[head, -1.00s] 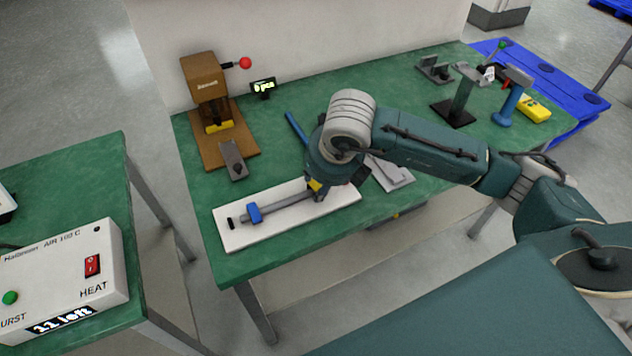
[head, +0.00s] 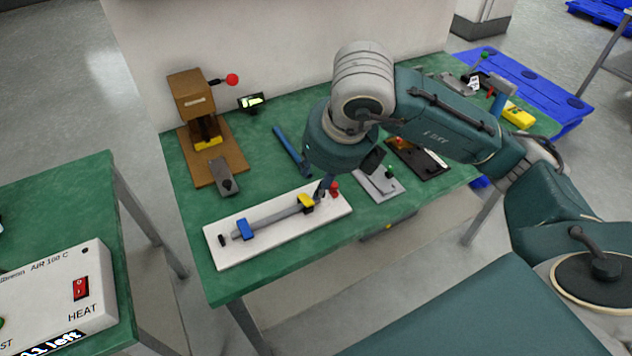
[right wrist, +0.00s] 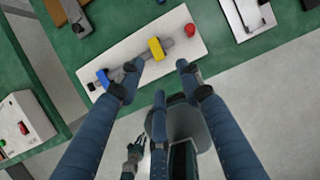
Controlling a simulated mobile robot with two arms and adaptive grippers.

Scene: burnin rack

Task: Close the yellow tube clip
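The yellow tube clip (head: 306,203) sits on a grey tube along the white board (head: 270,243), to the right of a blue clip (head: 244,229). The yellow clip also shows in the right wrist view (right wrist: 156,48); I cannot tell whether it is latched. My right gripper (head: 324,188) is beside and above the clip, partly hidden by its own wrist. In the right wrist view, its fingers (right wrist: 158,72) are spread and empty, with the clip beyond the tips. A small dark jointed shape at the bottom may be my left gripper (right wrist: 135,152); its state is unclear.
A red knob (head: 334,188) stands at the board's right end. A brown press (head: 192,98) and grey block (head: 224,177) are at left; a blue rod (head: 290,150) lies behind the board. A grey plate (head: 378,187) and a black fixture (head: 430,165) are to the right.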

